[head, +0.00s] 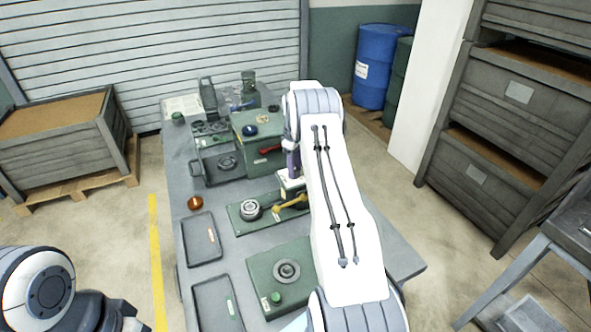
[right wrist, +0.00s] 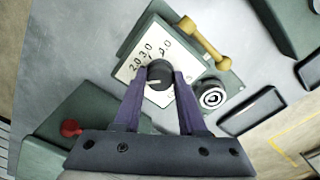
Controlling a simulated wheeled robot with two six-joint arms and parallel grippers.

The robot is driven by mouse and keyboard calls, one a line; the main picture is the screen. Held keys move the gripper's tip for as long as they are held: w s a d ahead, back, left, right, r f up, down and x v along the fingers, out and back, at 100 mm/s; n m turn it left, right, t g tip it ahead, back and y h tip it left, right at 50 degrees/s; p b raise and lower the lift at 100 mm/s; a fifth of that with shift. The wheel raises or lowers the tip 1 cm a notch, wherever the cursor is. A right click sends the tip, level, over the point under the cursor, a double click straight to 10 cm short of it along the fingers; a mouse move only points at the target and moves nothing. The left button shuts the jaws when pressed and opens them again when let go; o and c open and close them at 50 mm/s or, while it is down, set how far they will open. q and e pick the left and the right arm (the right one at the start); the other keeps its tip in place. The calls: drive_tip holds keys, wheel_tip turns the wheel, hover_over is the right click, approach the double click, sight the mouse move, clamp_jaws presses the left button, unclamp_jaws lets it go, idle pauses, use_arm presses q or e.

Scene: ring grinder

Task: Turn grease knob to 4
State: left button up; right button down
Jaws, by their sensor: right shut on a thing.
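The grease knob (right wrist: 158,73) is a dark round knob with a pale mark, on a white scale plate (right wrist: 130,69) with printed numbers. My right gripper (right wrist: 160,80) is shut on the knob, with one purple finger on each side. The mark's exact reading is too small and partly hidden to tell. In the head view, the purple fingers of my right gripper (head: 293,163) come down over the plate (head: 288,181), and my arm hides much of that area.
A yellow-handled lever (right wrist: 205,40) and a round ringed fitting (right wrist: 212,97) are close to the plate. A green box (head: 257,136) with a red lever (head: 270,150) stands behind. Dark trays (head: 201,237) and a copper-coloured cup (head: 195,203) lie on the left of the bench.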

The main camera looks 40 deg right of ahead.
drive_tip(key=m+b, duration=0.1)
drive_tip(key=m, duration=0.3)
drive_tip(key=shift+m, duration=0.3)
drive_tip(key=m, duration=0.5)
drive_tip(key=shift+b, duration=0.35)
drive_tip(key=m, duration=0.5)
drive_tip(key=shift+w+r+m, duration=0.1)
drive_tip(key=shift+m, duration=0.3)
drive_tip(key=m, duration=0.5)
drive_tip(key=shift+m, duration=0.3)
drive_tip(key=shift+c, duration=2.4)
unclamp_jaws()
